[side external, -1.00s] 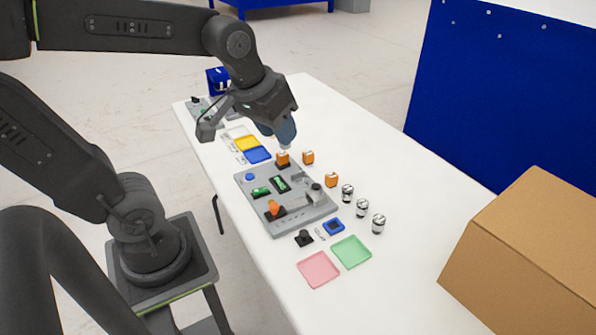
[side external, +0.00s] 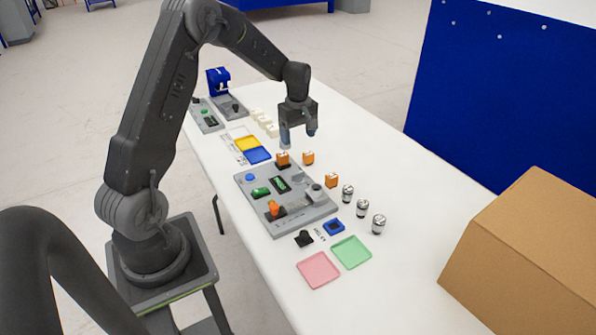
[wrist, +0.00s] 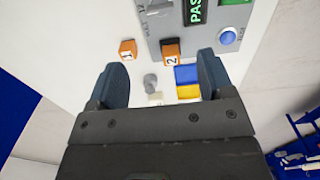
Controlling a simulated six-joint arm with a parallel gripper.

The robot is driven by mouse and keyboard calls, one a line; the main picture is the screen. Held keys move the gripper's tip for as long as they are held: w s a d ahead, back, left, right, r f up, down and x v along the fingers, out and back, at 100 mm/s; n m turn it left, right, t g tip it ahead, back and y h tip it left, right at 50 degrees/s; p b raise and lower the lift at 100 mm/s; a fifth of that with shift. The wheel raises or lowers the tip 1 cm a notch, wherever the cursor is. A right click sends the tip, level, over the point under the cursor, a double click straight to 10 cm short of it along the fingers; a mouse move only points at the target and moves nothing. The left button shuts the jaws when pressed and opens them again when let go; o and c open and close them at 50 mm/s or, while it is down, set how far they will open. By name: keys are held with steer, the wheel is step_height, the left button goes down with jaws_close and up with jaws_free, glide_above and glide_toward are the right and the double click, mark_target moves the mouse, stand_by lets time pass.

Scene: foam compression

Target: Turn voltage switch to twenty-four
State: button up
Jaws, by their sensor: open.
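A grey panel (side external: 290,222) lies on the white table, with a blue button (side external: 250,177), green displays, a dark round knob (side external: 316,189) and an orange part on a black base (side external: 274,209). My gripper (side external: 298,137) is open and empty, pointing down above the table just beyond the panel's far end. In the wrist view, my gripper's fingers (wrist: 162,70) are apart, with a small grey rounded piece (wrist: 150,82) seen between them. Orange block 2 (wrist: 171,49) sits at the panel's edge (wrist: 166,22).
Orange block 1 (wrist: 127,48) and several silver cylinders (side external: 362,207) stand right of the panel. A cardboard box (side external: 530,250) stands at right.

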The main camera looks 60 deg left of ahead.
mark_target(298, 173)
step_height(298, 173, down, 13)
steer(key=shift+f, duration=0.2)
stand_by(0.4)
steer(key=c, duration=0.9)
steer(key=m, duration=0.5)
steer(key=shift+m, duration=0.4)
steer(key=m, duration=0.6)
stand_by(0.3)
